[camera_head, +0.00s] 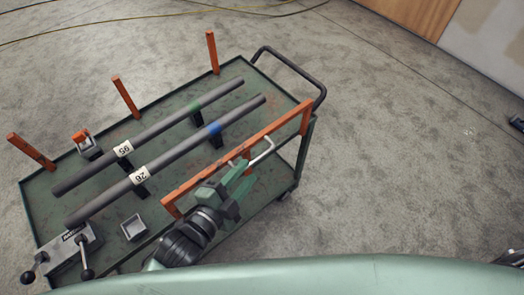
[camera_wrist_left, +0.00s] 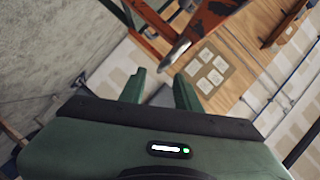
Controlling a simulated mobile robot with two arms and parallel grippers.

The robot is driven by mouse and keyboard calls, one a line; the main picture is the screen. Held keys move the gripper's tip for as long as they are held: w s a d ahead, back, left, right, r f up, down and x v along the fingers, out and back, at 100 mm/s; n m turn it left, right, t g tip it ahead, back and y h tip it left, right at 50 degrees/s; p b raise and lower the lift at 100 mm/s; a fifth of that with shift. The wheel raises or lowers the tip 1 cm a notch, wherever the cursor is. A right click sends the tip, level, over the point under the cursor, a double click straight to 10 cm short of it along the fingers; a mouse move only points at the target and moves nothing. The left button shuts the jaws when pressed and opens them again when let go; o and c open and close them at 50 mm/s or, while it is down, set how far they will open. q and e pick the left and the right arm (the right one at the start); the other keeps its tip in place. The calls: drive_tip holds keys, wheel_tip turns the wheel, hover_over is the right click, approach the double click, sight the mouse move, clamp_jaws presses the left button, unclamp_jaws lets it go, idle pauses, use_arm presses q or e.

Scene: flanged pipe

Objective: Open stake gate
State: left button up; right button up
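The stake gate (camera_head: 283,122) is an orange frame standing along the near right side of the green cart (camera_head: 167,92). A pale bent metal handle (camera_head: 264,153) sticks out from its middle. My left gripper (camera_head: 243,176) is beside the gate, close to the handle; whether they touch is unclear. In the left wrist view, my left gripper (camera_wrist_left: 159,90) has its two green fingers apart with nothing clearly between them. Orange bars (camera_wrist_left: 205,22) with a pale metal tip (camera_wrist_left: 175,53) show just beyond the fingertips. My right gripper is not in view.
Orange stakes (camera_head: 125,96) stand along the far side. A clamp with black-knobbed levers (camera_head: 70,248) is at the near left corner.

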sight(257, 158)
use_arm(q)
drive_tip(key=shift+w+d, duration=0.25)
drive_tip(key=shift+w, duration=0.15)
drive_tip(key=shift+w+d, duration=0.25)
drive_tip(key=shift+w, duration=0.05)
drive_tip(key=p+x, duration=0.1)
drive_tip(key=x, duration=0.3)
drive_tip(key=shift+w+d+f, duration=0.15)
drive_tip(key=shift+w+f, duration=0.05)
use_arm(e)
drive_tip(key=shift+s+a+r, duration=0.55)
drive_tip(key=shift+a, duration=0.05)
use_arm(q)
drive_tip(key=shift+c, duration=0.3)
drive_tip(key=c, duration=0.5)
clamp_jaws()
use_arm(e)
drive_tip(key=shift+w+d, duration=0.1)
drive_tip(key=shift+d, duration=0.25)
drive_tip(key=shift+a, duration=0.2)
